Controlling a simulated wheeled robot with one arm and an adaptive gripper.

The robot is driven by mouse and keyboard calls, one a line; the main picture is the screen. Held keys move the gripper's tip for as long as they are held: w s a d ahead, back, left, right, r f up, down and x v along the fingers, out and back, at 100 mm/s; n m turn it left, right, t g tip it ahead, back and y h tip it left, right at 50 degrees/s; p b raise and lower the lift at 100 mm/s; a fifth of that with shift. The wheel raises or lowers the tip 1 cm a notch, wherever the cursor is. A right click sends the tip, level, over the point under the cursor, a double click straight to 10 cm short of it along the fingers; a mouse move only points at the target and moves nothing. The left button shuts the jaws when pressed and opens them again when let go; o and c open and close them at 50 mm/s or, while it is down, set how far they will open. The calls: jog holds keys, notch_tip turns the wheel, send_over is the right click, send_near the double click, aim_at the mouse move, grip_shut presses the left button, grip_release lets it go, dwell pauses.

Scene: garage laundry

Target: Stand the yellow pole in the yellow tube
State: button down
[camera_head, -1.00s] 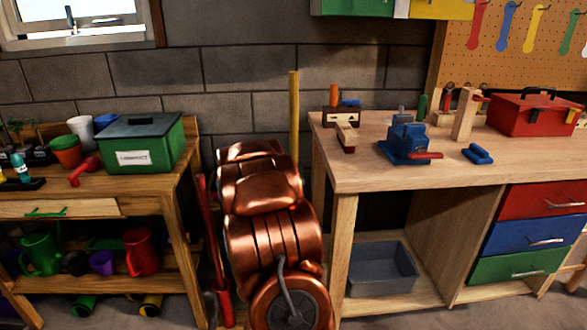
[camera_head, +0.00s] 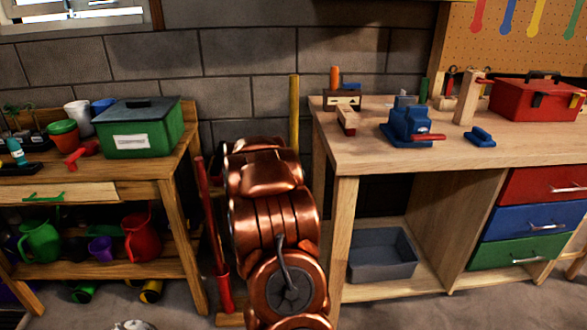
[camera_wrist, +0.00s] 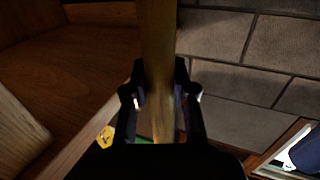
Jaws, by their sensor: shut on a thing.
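The yellow pole (camera_head: 294,112) stands upright behind my copper-coloured arm in the head view, its lower part hidden. In the wrist view the pole (camera_wrist: 157,60) runs between the two fingers of my gripper (camera_wrist: 160,100), which is shut on it. My arm hides the gripper in the head view. A small yellow ring-like piece (camera_wrist: 105,137) shows low left of the fingers in the wrist view; it may be the rim of the yellow tube, but I cannot be sure. The pole's lower end is not visible, nor whether it touches anything.
A red pole (camera_head: 208,210) stands tilted in a red tube (camera_head: 223,290) left of my arm. The left shelf bench (camera_head: 90,190) and the right workbench (camera_head: 350,170) flank a narrow gap. A block wall (camera_head: 240,55) closes it behind. A grey bin (camera_head: 380,262) sits below the workbench.

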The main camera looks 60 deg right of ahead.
notch_tip(320, 180, down, 12)
jog(key=b, duration=0.4)
jog(key=shift+f, duration=0.25)
dwell(1.0)
jog(key=shift+f, duration=0.15)
dwell(0.3)
notch_tip(320, 180, down, 11)
jog(key=b, duration=0.3)
jog(key=c, duration=0.9)
grip_release()
jog(key=shift+f, duration=0.1)
dwell(1.1)
jog(key=v, duration=1.2)
dwell(0.8)
